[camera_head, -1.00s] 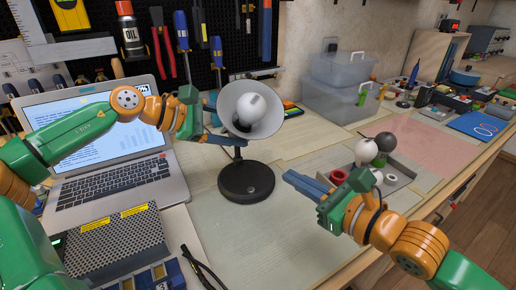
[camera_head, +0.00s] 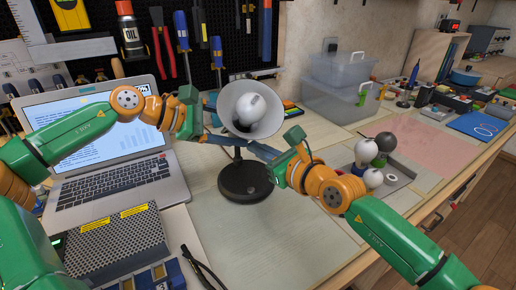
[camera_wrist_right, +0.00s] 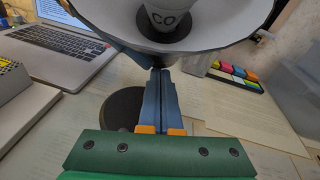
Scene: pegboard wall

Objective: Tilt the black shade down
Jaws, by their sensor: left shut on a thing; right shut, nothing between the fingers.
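The desk lamp's shade (camera_head: 232,98) is pale inside and faces up and toward me, with a white bulb (camera_head: 250,108) in it. Its round black base (camera_head: 246,181) stands on the bench. My left gripper (camera_head: 216,121) is shut on the shade at its left side; the exact contact is partly hidden behind the rim. My right gripper (camera_head: 256,148) is shut and empty, its tips just below the shade near the lamp's stem. In the right wrist view, the shade's rim (camera_wrist_right: 225,50) is above the closed fingertips (camera_wrist_right: 160,72); touching cannot be told.
A laptop (camera_head: 115,170) stands open at the left, with a grey perforated box (camera_head: 115,240) in front. A tray (camera_head: 400,178) holding several bulbs is to the right of my right gripper. Clear plastic boxes (camera_head: 340,85) stand behind. The front bench middle is clear.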

